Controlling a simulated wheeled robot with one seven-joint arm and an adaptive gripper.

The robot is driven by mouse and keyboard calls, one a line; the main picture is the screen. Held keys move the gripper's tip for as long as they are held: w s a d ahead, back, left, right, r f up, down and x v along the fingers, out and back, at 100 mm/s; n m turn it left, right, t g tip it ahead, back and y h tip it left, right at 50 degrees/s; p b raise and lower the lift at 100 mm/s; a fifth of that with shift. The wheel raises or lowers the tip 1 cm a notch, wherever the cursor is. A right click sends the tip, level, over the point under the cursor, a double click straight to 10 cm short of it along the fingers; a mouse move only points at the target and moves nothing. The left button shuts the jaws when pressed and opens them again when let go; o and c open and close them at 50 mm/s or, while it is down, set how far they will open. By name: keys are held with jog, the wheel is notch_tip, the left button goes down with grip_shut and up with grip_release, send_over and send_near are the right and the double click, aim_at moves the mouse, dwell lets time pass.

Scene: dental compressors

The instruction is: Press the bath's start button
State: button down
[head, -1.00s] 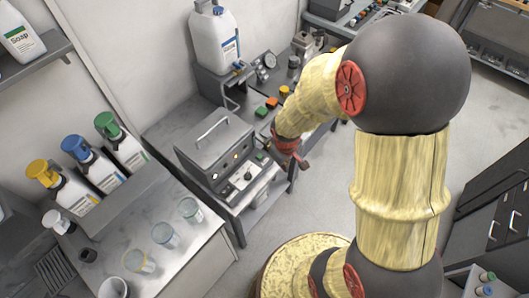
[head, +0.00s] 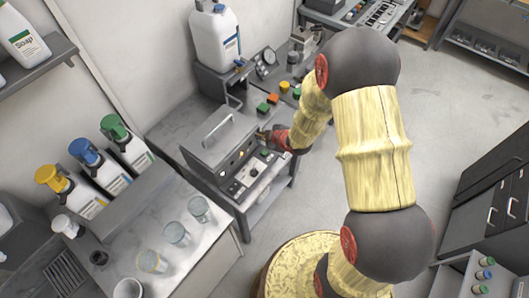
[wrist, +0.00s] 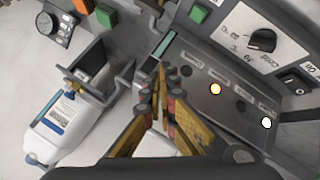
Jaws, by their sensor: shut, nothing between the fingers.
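The bath (head: 215,143) is a grey box with a handled lid and a sloped front with lit lamps. A control strip below the lamps carries a green button (head: 264,152), a dial and a switch. In the wrist view the green button (wrist: 198,13) is near the top edge, and the dial (wrist: 262,40) is right of it. I cannot read a start label. My gripper (head: 263,136) is shut and empty at the right end of the bath's front. In the wrist view its fingertips (wrist: 158,76) are below and left of the green button, apparently apart from it.
A white jug (head: 215,38) stands on a raised shelf behind the bath. Green, orange and yellow buttons (head: 273,98) are on the bench beyond. Glass beakers (head: 177,234) and capped bottles stand at left.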

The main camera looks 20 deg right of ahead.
aim_at(263, 153)
jog(key=shift+f, duration=0.1)
notch_tip(263, 153, down, 9)
jog(key=b, duration=0.6)
jog(key=shift+b, duration=0.3)
dwell(1.2)
jog(key=shift+f+b, duration=0.25)
jog(key=shift+b, duration=0.15)
jog(key=shift+f+b, duration=0.45)
dwell(0.6)
jog(key=shift+r, duration=0.15)
jog(key=shift+r+p, duration=0.65)
jog(key=shift+r, duration=0.15)
